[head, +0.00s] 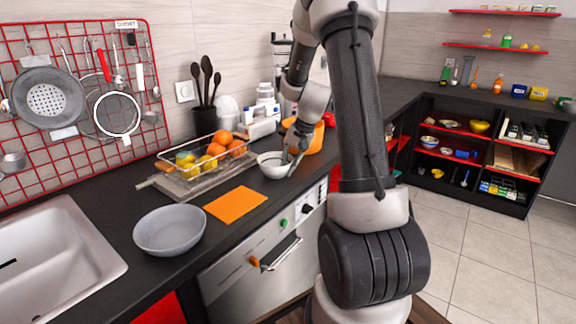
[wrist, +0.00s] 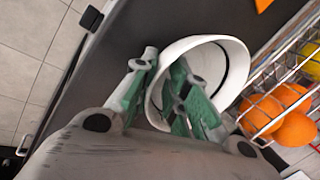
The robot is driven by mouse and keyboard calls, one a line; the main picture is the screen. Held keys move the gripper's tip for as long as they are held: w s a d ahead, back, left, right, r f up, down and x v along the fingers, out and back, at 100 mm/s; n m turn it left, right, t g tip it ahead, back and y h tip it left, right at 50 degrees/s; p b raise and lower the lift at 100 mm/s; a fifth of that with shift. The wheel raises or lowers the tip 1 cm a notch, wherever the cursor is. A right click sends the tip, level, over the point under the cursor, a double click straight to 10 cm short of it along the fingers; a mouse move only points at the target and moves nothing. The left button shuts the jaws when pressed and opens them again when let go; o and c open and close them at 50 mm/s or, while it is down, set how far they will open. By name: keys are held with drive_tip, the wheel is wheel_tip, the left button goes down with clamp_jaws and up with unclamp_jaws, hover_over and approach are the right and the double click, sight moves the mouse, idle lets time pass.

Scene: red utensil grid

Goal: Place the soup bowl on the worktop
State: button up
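The soup bowl (head: 270,167) is white and round, its opening facing up, at the worktop's front edge beside the wire basket. It also shows in the wrist view (wrist: 237,58). My gripper (head: 291,156) is at the bowl's right side in the head view. In the wrist view my gripper (wrist: 165,68) has one green-padded finger outside the bowl's wall and the other inside it, closed together on the rim. The bowl looks empty apart from that finger. I cannot tell whether its base touches the dark worktop (head: 232,182).
A wire basket of oranges and lemons (head: 192,178) stands left of the bowl. An orange mat (head: 236,204) and a grey bowl (head: 170,230) lie nearer, beside the sink (head: 62,250). Bottles and an orange board (head: 313,140) stand behind. Some worktop around the mat is bare.

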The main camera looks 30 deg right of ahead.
drive_tip(key=shift+o, duration=0.9)
drive_tip(key=v, duration=1.2)
drive_tip(key=s+a+r+n, duration=0.2)
drive_tip(key=s+a+r, duration=0.3)
drive_tip(key=s+a+r+n+h, duration=0.1)
drive_tip(key=s+a+n, duration=0.2)
drive_tip(key=s, duration=0.7)
drive_tip(key=s+a+n+t+h, duration=0.1)
drive_tip(key=s+a+n, duration=0.2)
drive_tip(key=s, duration=0.7)
drive_tip(key=shift+a+r+n+h, duration=0.4)
drive_tip(key=shift+a, duration=0.65)
